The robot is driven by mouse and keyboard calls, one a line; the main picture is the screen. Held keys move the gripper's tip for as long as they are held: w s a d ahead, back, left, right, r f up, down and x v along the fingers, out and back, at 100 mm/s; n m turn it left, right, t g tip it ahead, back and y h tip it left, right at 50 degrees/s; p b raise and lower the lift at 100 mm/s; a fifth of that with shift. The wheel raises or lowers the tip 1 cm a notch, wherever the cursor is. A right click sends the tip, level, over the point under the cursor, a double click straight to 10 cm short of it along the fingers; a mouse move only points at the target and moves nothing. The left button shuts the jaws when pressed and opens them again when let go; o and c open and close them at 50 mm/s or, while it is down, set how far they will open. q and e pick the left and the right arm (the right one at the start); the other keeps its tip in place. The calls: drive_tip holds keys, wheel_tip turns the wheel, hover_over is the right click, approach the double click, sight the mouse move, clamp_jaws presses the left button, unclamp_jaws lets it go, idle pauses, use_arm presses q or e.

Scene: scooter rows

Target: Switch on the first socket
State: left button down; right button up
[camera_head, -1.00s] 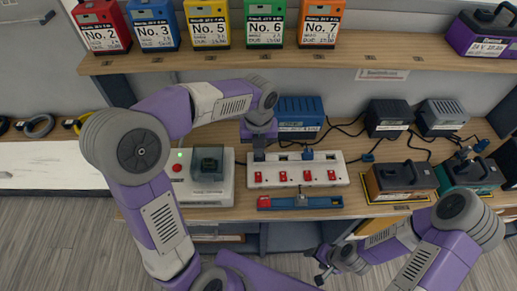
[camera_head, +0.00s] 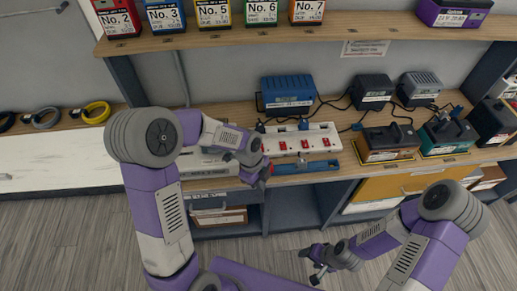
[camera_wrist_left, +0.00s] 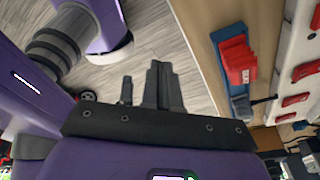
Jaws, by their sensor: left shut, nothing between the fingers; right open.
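A white power strip (camera_head: 313,138) with a row of red switches lies on the workbench, and it also shows at the right of the left wrist view (camera_wrist_left: 303,45). My left gripper (camera_head: 263,182) is shut and empty, just in front of the strip's left end, near the bench's front edge. My left arm and gripper cover part of that end, so the leftmost switch is not clear in the head view. In the left wrist view the closed fingers (camera_wrist_left: 160,75) point past the bench edge over the floor. My right gripper (camera_head: 315,272) is open and empty, low in front of the bench.
A blue tray (camera_head: 322,167) lies in front of the strip; a red piece (camera_wrist_left: 236,60) shows on it. A blue charger (camera_head: 288,90) and several dark chargers with cables stand behind and right. An upper shelf (camera_head: 350,36) holds numbered boxes. Floor in front is clear.

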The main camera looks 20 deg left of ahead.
use_arm(q)
drive_tip(key=s+d+f+n, duration=0.1)
drive_tip(key=s+f+n, duration=0.5)
drive_tip(key=f+n, duration=0.3)
drive_tip(key=s+d+f+n+t+h, duration=0.1)
drive_tip(key=s+f+n, duration=0.6)
drive_tip(key=n, duration=0.8)
drive_tip(key=shift+s+d+f+h, duration=0.3)
drive_tip(key=shift+d+f, duration=0.4)
drive_tip(key=shift+f, duration=0.25)
